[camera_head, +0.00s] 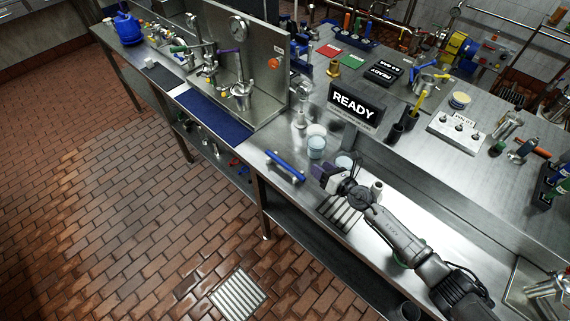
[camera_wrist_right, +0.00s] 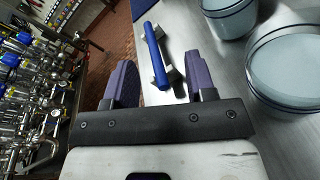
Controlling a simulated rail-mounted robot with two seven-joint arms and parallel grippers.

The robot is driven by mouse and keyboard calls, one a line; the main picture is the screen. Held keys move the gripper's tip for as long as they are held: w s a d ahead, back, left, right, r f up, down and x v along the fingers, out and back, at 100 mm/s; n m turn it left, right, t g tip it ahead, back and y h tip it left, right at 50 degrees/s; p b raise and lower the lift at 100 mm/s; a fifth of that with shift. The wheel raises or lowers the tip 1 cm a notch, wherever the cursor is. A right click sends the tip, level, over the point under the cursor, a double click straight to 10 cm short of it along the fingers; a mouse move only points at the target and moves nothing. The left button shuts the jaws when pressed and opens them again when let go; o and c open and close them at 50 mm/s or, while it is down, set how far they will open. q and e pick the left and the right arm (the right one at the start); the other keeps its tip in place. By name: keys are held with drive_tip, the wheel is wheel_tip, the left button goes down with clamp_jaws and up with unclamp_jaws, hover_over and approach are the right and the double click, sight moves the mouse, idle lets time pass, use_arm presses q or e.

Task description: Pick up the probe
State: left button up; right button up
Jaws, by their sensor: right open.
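A blue rod with silver ends (camera_head: 285,166) lies near the front edge of the steel bench; it looks like the probe, though no label confirms this. In the right wrist view the blue rod (camera_wrist_right: 156,58) lies ahead, between the lines of the two purple fingers. My right gripper (camera_head: 324,174) is just to the right of the rod in the head view and apart from it. In the right wrist view my right gripper (camera_wrist_right: 157,78) is open, with nothing held. My left gripper does not show.
Lidded pale-blue jars (camera_head: 316,146) stand behind the rod, and in the right wrist view a jar (camera_wrist_right: 285,65) is close at right. A READY sign (camera_head: 355,106) stands farther back. A blue mat (camera_head: 212,115) lies to the left. A slotted grate (camera_head: 340,213) is beside my right arm.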

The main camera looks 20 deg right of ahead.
sight(305, 179)
drive_tip(key=f+n+g, duration=0.1)
drive_tip(key=s+a+f+n+g, duration=0.1)
drive_tip(key=s+f+n+g+y, duration=0.1)
drive_tip(key=f+n, duration=0.1)
drive_tip(key=shift+a, duration=0.25)
drive_tip(key=shift+a+f+n+y, duration=0.15)
drive_tip(key=shift+f+n+y, duration=0.05)
drive_tip(key=shift+n+y, duration=0.1)
drive_tip(key=shift+w+a+f+g+b, duration=0.1)
drive_tip(key=shift+a+f+g+b, duration=0.1)
drive_tip(key=shift+f+g+b, duration=0.15)
drive_tip(key=b+x, duration=0.1)
drive_tip(key=x, duration=0.2)
drive_tip(key=shift+b, duration=0.4)
drive_tip(key=shift+w+a+f+b, duration=0.1)
drive_tip(key=shift+w+a+b, duration=0.25)
drive_tip(key=shift+w, duration=0.15)
drive_tip(key=c, duration=0.6)
clamp_jaws()
